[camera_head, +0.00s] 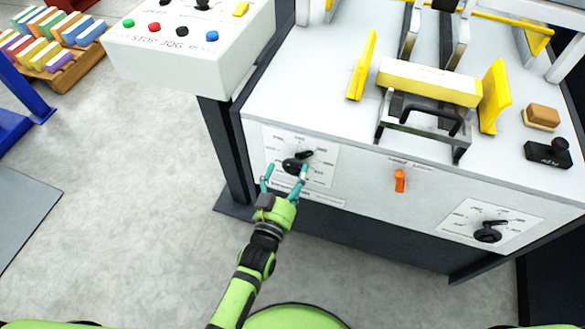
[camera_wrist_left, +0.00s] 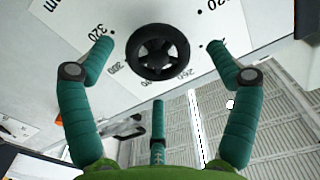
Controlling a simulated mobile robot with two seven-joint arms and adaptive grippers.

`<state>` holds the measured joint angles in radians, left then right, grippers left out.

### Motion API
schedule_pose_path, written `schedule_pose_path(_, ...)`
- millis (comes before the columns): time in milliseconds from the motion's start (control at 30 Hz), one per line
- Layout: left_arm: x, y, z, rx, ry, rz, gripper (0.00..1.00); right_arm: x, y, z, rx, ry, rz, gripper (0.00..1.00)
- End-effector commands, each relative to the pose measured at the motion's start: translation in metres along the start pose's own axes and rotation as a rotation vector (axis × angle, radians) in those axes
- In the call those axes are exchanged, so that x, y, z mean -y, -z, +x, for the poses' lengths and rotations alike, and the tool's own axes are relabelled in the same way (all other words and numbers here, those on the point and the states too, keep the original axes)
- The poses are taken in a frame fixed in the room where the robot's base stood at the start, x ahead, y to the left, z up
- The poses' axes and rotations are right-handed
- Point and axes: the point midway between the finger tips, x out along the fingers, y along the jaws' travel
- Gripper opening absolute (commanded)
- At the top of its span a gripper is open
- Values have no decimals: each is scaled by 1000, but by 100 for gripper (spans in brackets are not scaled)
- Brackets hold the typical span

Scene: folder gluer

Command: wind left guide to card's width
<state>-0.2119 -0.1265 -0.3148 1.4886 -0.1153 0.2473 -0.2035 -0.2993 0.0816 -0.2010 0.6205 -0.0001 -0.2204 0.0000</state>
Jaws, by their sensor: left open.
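The left dial's black knob (camera_head: 291,166) sits on a white scale plate on the machine's front; its crank arm points up and right. The wrist view shows the knob as a round black wheel (camera_wrist_left: 158,72) with scale numbers such as 320 and 260 around it. My left gripper (camera_head: 285,171) is open in front of the knob, its teal fingers either side of it, with no clear contact. The left guide (camera_head: 363,66) is a yellow upright plate on the machine top. A cream block with a yellow front (camera_head: 428,82) lies between it and the right yellow guide (camera_head: 494,97). My right gripper is not in view.
An orange switch (camera_head: 400,181) and a second dial (camera_head: 488,234) are further right on the front. A control box (camera_head: 188,45) with coloured buttons overhangs at the upper left. A wooden-topped block (camera_head: 541,117) and a black device (camera_head: 548,153) lie at the right edge.

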Motion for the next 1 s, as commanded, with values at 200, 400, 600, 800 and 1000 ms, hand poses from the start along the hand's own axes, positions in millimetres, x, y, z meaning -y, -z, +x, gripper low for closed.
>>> schedule_pose_path(200, 0, -1, 27, 1, 0, -1, 89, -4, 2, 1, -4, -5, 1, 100)
schedule_pose_path(400, 0, -1, 33, 3, -1, -1, 89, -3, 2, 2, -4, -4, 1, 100)
schedule_pose_path(600, 0, -1, 33, 3, -1, -1, 73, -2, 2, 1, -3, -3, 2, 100)
schedule_pose_path(800, 0, 0, 33, 0, 0, -1, 32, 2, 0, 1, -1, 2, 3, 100)
schedule_pose_path(1000, 0, 2, 34, -4, 0, -10, 32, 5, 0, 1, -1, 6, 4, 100)
